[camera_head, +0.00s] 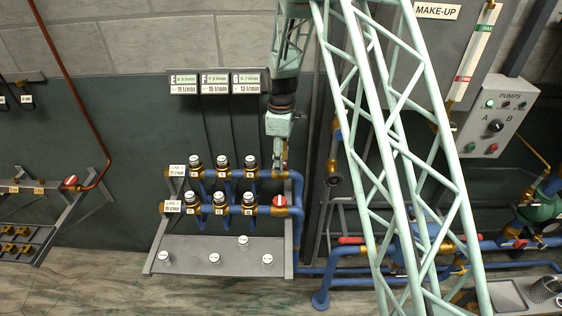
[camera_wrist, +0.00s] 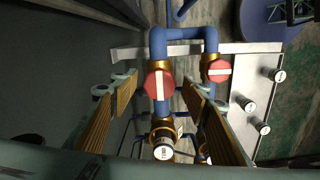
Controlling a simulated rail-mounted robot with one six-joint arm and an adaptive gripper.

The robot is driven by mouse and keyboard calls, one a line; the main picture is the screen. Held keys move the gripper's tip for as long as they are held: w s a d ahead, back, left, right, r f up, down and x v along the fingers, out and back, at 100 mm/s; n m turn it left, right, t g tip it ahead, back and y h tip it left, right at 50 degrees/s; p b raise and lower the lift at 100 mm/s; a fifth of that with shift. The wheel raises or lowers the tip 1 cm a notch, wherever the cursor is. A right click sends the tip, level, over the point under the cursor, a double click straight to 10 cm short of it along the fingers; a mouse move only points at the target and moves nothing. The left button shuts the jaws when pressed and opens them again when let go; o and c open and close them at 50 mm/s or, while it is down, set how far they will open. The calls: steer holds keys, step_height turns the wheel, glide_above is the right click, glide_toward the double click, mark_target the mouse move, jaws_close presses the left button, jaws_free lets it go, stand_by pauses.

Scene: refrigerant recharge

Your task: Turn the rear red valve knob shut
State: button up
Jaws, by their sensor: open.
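The rear red valve knob (camera_wrist: 159,83) is round with a white bar that runs up and down in the wrist view, in line with its blue pipe. My gripper (camera_wrist: 161,79) is open, with one finger on each side of this knob in the wrist view; I see no contact. In the head view my gripper (camera_head: 281,158) points down at the right end of the rear valve row and hides the rear knob. The front red knob (camera_head: 279,201) stands at the right end of the front row. In the wrist view this front knob (camera_wrist: 219,71) has its white bar lying crosswise.
Several white-capped valves (camera_head: 221,162) stand in two rows left of the red knobs. A grey base plate (camera_head: 205,248) lies in front. Blue pipes (camera_head: 297,225) run down on the right. The dark green wall (camera_head: 130,120) is close behind, with flow displays (camera_head: 214,83) above.

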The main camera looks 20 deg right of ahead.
steer(key=shift+c, duration=0.9)
steer(key=c, duration=0.7)
steer(key=shift+m+b, duration=0.3)
steer(key=shift+m, duration=0.1)
steer(key=shift+m+b, duration=0.65)
steer(key=shift+m, duration=0.55)
steer(key=m+b, duration=0.2)
steer(key=m, duration=0.2)
steer(key=shift+a, duration=0.1)
steer(key=m+b, duration=0.1)
steer(key=m, duration=0.4)
steer(key=shift+s+m+b, duration=0.1)
steer(key=shift+m+b, duration=0.2)
steer(key=shift+m, duration=0.1)
steer(key=shift+a+m+b, duration=0.15)
steer(key=shift+m+b, duration=0.35)
steer(key=shift+m, duration=1.9)
